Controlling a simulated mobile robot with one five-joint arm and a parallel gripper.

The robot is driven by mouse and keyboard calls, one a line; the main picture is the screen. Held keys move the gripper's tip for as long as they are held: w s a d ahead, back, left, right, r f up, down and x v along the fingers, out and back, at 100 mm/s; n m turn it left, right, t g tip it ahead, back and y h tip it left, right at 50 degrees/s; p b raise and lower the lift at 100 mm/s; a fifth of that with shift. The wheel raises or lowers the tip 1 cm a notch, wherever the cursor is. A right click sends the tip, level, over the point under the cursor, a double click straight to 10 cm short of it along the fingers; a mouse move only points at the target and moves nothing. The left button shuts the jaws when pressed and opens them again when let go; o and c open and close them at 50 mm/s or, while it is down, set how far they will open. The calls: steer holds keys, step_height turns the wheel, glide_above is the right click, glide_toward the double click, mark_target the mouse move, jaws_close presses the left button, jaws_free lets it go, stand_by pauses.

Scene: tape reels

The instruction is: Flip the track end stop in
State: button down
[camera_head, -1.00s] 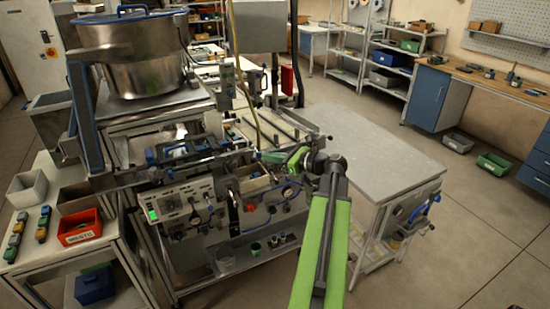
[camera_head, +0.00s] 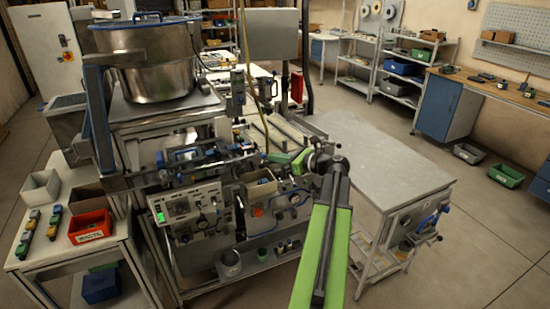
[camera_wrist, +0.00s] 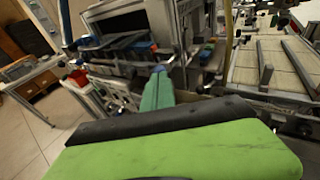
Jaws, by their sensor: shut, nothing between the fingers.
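My gripper (camera_head: 275,157) is at the end of my green arm, beside the right end of the feeder track (camera_head: 205,164) on the machine. In the wrist view its narrow green fingers (camera_wrist: 158,76) are together and empty, with a blue patch by the tip. They point toward the machine front and the track. The track end stop is too small to make out for certain among the small parts at the track's right end, partly behind my gripper. I cannot tell whether the fingers touch anything there.
A steel bowl (camera_head: 145,65) stands above the track at the left. A control box with a green light (camera_head: 160,217) and hoses sit below the track. A yellow cable (camera_head: 245,60) hangs behind my gripper. A bare grey table (camera_head: 385,165) stands to the right.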

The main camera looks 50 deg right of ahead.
steer(key=p+v, duration=0.2)
steer(key=v, duration=1)
steer(key=shift+s, duration=0.25)
steer(key=shift+s+d+r, duration=0.1)
